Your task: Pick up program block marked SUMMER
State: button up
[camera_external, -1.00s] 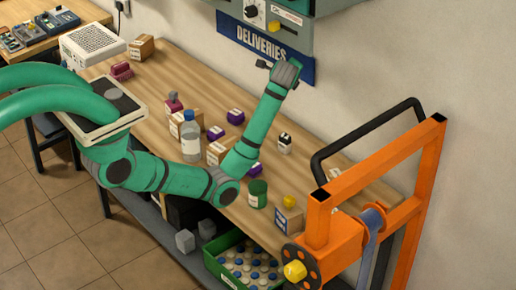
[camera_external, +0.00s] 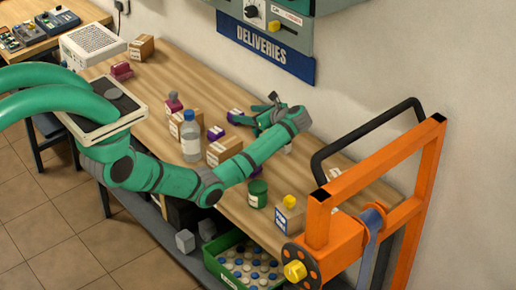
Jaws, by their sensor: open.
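Several small program blocks are on the wooden bench, and their markings are too small to read, so I cannot tell which one says SUMMER. A purple block with a pale label (camera_external: 233,114) lies close to my gripper (camera_external: 257,110). Another purple block (camera_external: 216,132) lies nearer the bottle. Maroon blocks stand by the cartons (camera_external: 173,104) and at the far left (camera_external: 121,69). A white and black item (camera_external: 288,149) is mostly hidden behind my forearm. My gripper is open, low over the bench's back part, with nothing seen between its fingers.
A clear bottle with a blue cap (camera_external: 190,138) and cardboard cartons (camera_external: 224,150) stand left of my forearm. A green can (camera_external: 257,194), a box (camera_external: 289,218) and an orange frame (camera_external: 338,233) are at the right. The wall carries a DELIVERIES sign (camera_external: 264,46).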

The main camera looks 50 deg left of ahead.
aim_at(236, 112)
jog(key=shift+x, duration=2.35)
jog(key=c, duration=1.2)
